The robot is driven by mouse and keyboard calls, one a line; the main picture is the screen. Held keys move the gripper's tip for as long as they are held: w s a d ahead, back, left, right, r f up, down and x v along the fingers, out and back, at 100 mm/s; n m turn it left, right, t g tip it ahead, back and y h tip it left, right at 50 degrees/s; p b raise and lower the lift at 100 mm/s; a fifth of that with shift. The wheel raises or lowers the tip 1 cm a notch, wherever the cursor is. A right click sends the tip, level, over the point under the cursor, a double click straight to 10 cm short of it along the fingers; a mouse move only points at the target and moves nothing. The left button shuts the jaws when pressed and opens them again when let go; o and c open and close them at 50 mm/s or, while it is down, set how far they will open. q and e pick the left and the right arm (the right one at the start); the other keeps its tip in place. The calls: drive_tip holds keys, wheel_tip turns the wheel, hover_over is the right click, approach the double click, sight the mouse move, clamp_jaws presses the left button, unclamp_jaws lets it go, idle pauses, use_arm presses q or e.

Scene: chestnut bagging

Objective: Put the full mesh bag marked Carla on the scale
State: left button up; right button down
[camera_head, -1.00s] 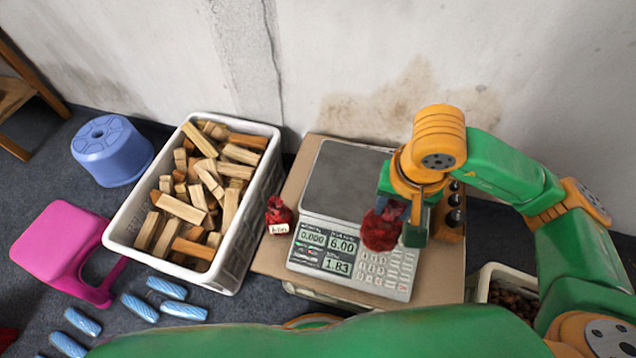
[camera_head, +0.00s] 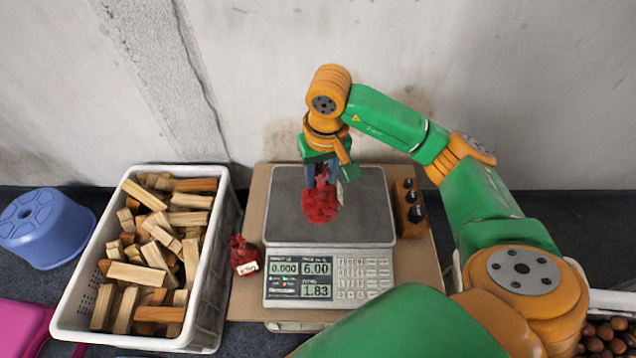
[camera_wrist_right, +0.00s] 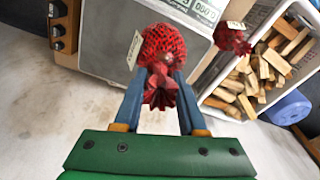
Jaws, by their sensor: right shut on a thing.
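My right gripper (camera_head: 321,180) is shut on the neck of a full red mesh bag (camera_head: 320,206). The bag hangs over the grey plate (camera_head: 350,222) of the scale, and its display (camera_head: 300,268) reads 0.000. In the right wrist view the bag (camera_wrist_right: 163,45) bulges beyond the two fingers, with its gathered neck between them. A pale tag (camera_wrist_right: 134,48) hangs at its side; I cannot read the name on it. The gap between bag and plate is hard to judge. My left gripper is out of view.
A second red bag (camera_head: 242,252) with a tag stands on the cardboard left of the scale. A white crate (camera_head: 219,215) of wood blocks is farther left. A wooden block with black knobs (camera_head: 416,213) stands right of the plate. Chestnuts (camera_head: 606,338) lie at lower right.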

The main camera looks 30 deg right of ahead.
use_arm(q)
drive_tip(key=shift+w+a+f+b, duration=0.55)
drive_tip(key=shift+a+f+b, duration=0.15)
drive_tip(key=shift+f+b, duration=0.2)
use_arm(e)
drive_tip(key=w+d+f, duration=0.2)
drive_tip(key=w+f, duration=0.2)
drive_tip(key=f, duration=0.5)
drive_tip(key=shift+w, duration=0.3)
drive_tip(key=shift+f, duration=0.1)
drive_tip(key=c, duration=0.9)
unclamp_jaws()
drive_tip(key=shift+f, duration=0.1)
drive_tip(key=o, duration=0.4)
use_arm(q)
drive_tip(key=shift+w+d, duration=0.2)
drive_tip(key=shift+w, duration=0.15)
